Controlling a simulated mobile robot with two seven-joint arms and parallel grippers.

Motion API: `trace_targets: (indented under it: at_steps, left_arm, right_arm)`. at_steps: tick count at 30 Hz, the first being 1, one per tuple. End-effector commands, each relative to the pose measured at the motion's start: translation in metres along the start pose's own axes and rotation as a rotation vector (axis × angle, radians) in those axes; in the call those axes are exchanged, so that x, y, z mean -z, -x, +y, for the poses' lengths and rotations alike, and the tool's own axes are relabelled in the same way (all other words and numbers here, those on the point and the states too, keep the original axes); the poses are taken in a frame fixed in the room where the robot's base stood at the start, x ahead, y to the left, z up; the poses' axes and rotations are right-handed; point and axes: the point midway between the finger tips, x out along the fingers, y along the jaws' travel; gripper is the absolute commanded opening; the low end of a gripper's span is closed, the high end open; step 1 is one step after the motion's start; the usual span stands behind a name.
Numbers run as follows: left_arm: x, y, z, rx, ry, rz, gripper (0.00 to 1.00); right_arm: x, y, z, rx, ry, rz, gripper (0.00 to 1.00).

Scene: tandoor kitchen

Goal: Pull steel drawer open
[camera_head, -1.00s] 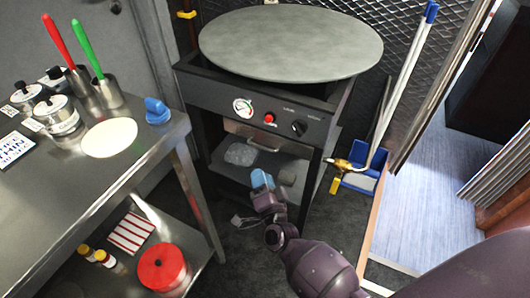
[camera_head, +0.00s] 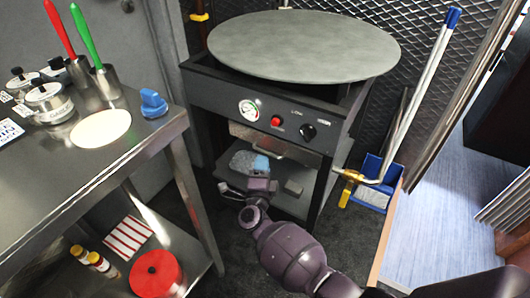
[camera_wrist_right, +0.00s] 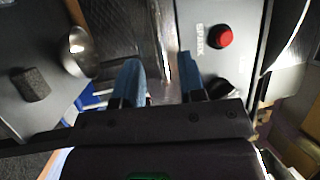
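The steel drawer (camera_head: 248,135) is a shiny front under the black control panel of the griddle stand, with a bar handle (camera_head: 277,151). It looks shut. My right gripper (camera_head: 261,164) is in front of the drawer, just below the handle in the head view. In the right wrist view its two blue fingers (camera_wrist_right: 161,86) are spread with a gap between them. The shiny drawer front (camera_wrist_right: 125,28) lies beyond them, and I see nothing held. I cannot tell whether the fingertips touch the handle. My left gripper is not in view.
The griddle stand's panel (camera_head: 225,103) has a gauge, a red button (camera_head: 276,121) and a knob. A steel table (camera_head: 100,165) stands at left with a blue object (camera_head: 153,103) near its corner. A blue dustpan (camera_head: 376,180) with long poles stands right. A grey block (camera_head: 293,187) sits on the lower shelf.

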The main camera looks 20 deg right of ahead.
Motion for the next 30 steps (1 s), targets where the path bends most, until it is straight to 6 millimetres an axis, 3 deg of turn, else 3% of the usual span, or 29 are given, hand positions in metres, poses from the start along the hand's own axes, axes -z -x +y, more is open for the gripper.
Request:
trace_targets:
  at_steps: [10,23,30]
  left_arm:
    - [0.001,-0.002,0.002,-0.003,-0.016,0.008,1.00]
    - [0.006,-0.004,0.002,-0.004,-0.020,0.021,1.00]
    - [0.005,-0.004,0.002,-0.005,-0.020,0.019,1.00]
  right_arm:
    - [0.000,-0.047,0.002,-0.002,0.001,-0.002,0.37]
    - [0.000,-0.056,0.001,-0.001,0.001,-0.001,0.37]
    - [0.000,-0.056,0.001,-0.001,0.001,-0.001,0.03]
